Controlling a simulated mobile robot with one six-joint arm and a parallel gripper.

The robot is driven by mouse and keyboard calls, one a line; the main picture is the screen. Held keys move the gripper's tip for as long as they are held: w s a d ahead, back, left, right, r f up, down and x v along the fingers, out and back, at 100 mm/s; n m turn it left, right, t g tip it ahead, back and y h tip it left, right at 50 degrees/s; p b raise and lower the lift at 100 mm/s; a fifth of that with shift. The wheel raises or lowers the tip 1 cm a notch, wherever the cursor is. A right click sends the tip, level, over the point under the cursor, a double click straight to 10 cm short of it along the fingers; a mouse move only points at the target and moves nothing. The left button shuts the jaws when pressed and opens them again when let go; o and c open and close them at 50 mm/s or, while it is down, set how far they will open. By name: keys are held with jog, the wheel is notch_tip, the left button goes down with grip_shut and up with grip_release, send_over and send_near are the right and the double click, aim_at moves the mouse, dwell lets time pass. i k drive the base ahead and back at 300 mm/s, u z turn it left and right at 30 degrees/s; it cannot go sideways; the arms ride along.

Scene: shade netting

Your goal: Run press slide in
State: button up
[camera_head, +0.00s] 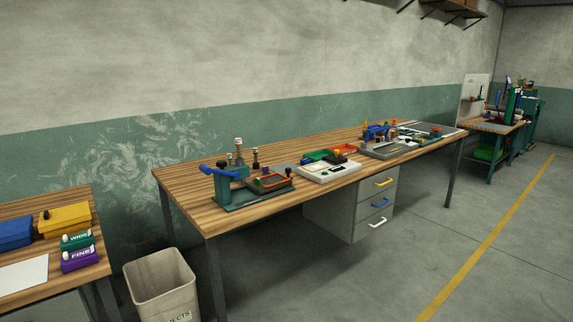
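A teal press (229,190) with a blue lever (214,171) stands near the left front corner of the long wooden workbench. A dark flat plate with a reddish-brown edge, which looks like its slide (270,184), sits at the right side of the press base. It has a dark knob (288,171) at its right end. From here I cannot tell how far in or out the slide is. My gripper is not in view.
The workbench (195,173) carries a pale tray (328,174), green and red bins (343,150), and more fixtures farther right. Drawers (345,211) hang below. A bin (160,283) stands between it and a smaller left table (88,265). Floor right of the bench is clear.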

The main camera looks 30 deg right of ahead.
aim_at(277, 181)
jog(key=i, duration=1.1)
jog(key=u, duration=0.3)
